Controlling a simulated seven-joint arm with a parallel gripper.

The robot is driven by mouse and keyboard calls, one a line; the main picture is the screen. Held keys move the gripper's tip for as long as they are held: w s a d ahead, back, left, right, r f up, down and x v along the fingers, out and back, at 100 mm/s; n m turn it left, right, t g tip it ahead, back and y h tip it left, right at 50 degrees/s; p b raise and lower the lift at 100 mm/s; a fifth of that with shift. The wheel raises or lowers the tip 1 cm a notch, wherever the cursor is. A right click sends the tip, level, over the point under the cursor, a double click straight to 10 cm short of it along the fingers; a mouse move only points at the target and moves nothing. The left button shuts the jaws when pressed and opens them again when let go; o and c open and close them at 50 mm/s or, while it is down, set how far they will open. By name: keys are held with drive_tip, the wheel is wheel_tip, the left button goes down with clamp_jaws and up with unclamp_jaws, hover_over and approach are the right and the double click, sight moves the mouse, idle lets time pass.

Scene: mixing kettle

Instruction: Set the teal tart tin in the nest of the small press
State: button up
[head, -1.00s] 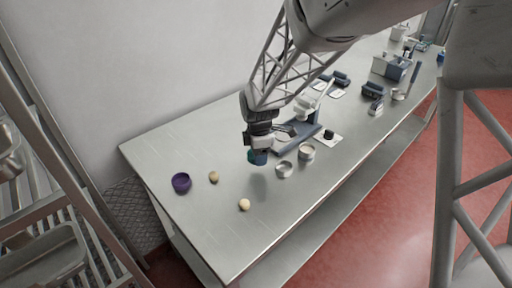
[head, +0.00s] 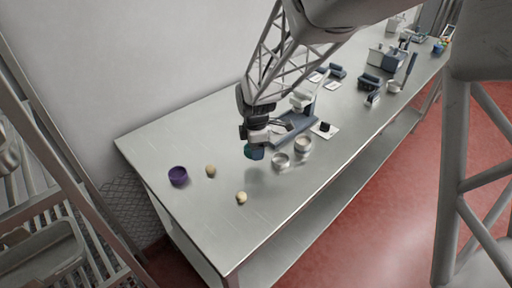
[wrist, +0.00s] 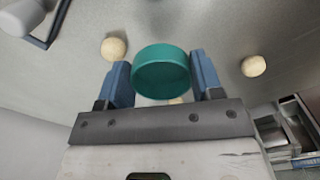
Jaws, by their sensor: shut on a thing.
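The teal tart tin (wrist: 162,72) is held between the blue fingers of my gripper (wrist: 161,82) in the wrist view. In the head view the tin (head: 254,153) hangs below my gripper (head: 255,146), above the table. The small press (head: 298,116), with a blue-grey base and pale upper parts, stands just right of and behind my gripper. My gripper partly covers it, and its nest cannot be made out clearly. The tin is apart from the press.
A purple bowl (head: 178,176) and two pale balls (head: 211,171) (head: 241,198) lie to the left. A white plate with a black knob (head: 324,129) lies beside the press.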

drive_tip(key=w+a+r+m, duration=0.3)
drive_tip(key=w+a+r, duration=0.1)
drive_tip(key=a, duration=0.4)
drive_tip(key=w+a+r+m, duration=0.3)
drive_tip(key=w+a+m, duration=0.1)
drive_tip(key=a, duration=0.4)
drive_tip(key=w+a+r+m, duration=0.3)
drive_tip(key=w+a+r, duration=0.15)
drive_tip(key=a, duration=0.35)
drive_tip(key=n, duration=1)
hover_over(282, 128)
wheel_tip(282, 128, down, 7)
drive_tip(key=shift+f, duration=0.3)
drive_tip(key=shift+f, duration=2.7)
drive_tip(key=shift+f, duration=0.75)
